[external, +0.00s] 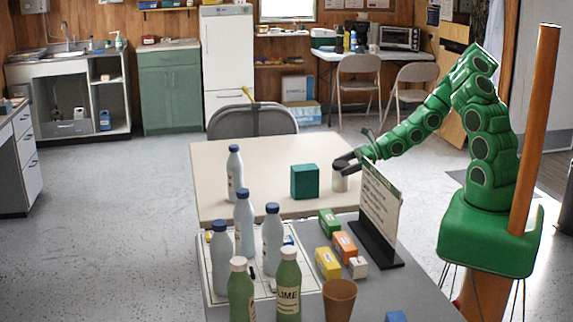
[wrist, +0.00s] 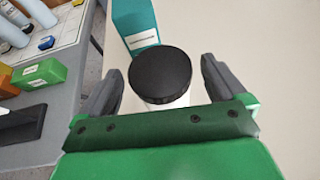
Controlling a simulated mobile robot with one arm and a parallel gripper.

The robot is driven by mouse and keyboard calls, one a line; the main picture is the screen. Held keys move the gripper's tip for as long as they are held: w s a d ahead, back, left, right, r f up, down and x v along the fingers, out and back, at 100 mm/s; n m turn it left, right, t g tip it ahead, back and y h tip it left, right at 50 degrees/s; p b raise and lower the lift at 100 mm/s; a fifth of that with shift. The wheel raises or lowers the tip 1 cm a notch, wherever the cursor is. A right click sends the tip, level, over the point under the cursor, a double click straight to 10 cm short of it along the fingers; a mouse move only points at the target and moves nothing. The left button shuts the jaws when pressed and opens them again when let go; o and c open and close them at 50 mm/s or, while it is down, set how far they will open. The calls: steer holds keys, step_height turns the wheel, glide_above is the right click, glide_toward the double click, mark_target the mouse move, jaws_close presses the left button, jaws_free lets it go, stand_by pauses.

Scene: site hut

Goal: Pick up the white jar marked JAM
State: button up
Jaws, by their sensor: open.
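A white jar (external: 341,182) with a black lid stands upright on the cream table, near its right side. In the wrist view the round black lid (wrist: 160,76) is seen from above, with a little white body under it; no JAM marking can be read. My gripper (external: 346,164) is at the jar's top in the external view. In the wrist view its dark fingers (wrist: 162,78) are open, one on each side of the jar, with gaps between them and the lid. The gripper hides part of the jar in the external view.
A teal box (external: 305,181) stands just left of the jar, and also shows beyond it in the wrist view (wrist: 135,25). A sign board (external: 380,208) stands close in front. Several bottles (external: 243,222) and small boxes (external: 328,263) are on the nearer grey table.

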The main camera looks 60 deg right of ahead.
mark_target(337, 169)
steer(key=shift+x, duration=1.55)
steer(key=shift+f, duration=0.1)
steer(key=c, duration=1.3)
